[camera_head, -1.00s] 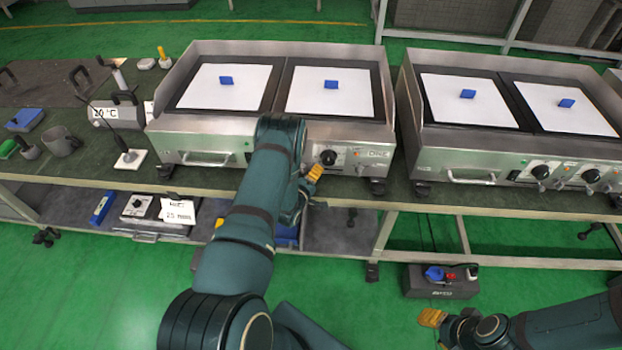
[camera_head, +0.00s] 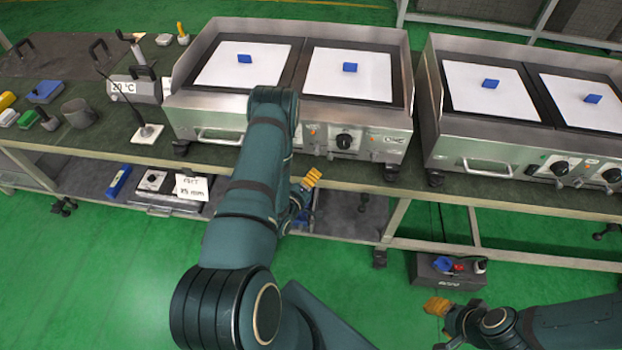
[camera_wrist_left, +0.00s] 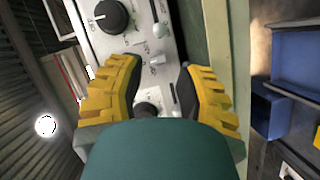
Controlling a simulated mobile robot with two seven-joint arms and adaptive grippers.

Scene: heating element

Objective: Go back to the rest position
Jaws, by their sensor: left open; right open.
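My left gripper (camera_head: 309,182) is in front of the bench edge, below the left griddle (camera_head: 376,121) and its control knob (camera_head: 344,141). In the left wrist view, its yellow fingers (camera_wrist_left: 161,92) are apart with nothing between them, and a control panel with a black knob (camera_wrist_left: 112,16) shows beyond them. My right gripper (camera_head: 438,307) is at the lower right, out over the green floor and clear of the bench. Its fingers are small in the head view and hold nothing that I can see.
A second griddle (camera_head: 507,157) stands on the right. White sheets with blue blocks lie on both griddles. A dark box (camera_head: 462,283) sits low near my right gripper. The lower shelf holds a device with a paper label (camera_head: 190,186). Green floor in front is open.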

